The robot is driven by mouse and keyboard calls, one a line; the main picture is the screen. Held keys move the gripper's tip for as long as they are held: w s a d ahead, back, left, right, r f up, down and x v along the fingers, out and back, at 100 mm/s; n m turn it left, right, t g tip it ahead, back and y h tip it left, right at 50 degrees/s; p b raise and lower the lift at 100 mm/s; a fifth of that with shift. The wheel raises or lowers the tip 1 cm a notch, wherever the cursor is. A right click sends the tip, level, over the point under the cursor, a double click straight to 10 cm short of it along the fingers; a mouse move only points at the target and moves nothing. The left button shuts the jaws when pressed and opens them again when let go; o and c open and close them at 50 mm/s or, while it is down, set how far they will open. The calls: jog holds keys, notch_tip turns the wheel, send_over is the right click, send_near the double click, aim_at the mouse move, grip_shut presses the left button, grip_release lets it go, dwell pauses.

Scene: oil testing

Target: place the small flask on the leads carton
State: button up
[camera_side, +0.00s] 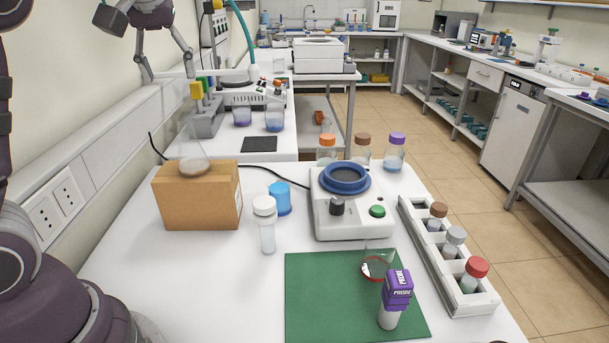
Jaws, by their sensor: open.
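A small clear conical flask (194,158) with a brownish content stands upright on top of the brown carton (197,203) at the left of the near table. Its base appears to rest on the carton's top face. My gripper (167,72) is at the upper left, above and apart from the flask. Its two fingers are spread and hold nothing. No lettering shows on the carton's visible sides.
A hotplate-like device (345,208), a white-capped bottle (266,230) and a blue-capped container (280,198) stand right of the carton. A green mat (315,300) holds a clear glass vessel (377,262) and a purple probe (397,290). A white rack (445,262) holds capped bottles.

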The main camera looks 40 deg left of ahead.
jog(key=s+d+f+m+t+h, duration=0.1)
jog(key=s+d+f+m, duration=0.3)
jog(key=d, duration=0.4)
jog(key=s+d+f+m+t+h, duration=0.2)
jog(key=s+d+f+m, duration=0.3)
jog(key=d, duration=0.3)
jog(key=shift+m+h, duration=0.3)
jog(key=shift+m, duration=0.6)
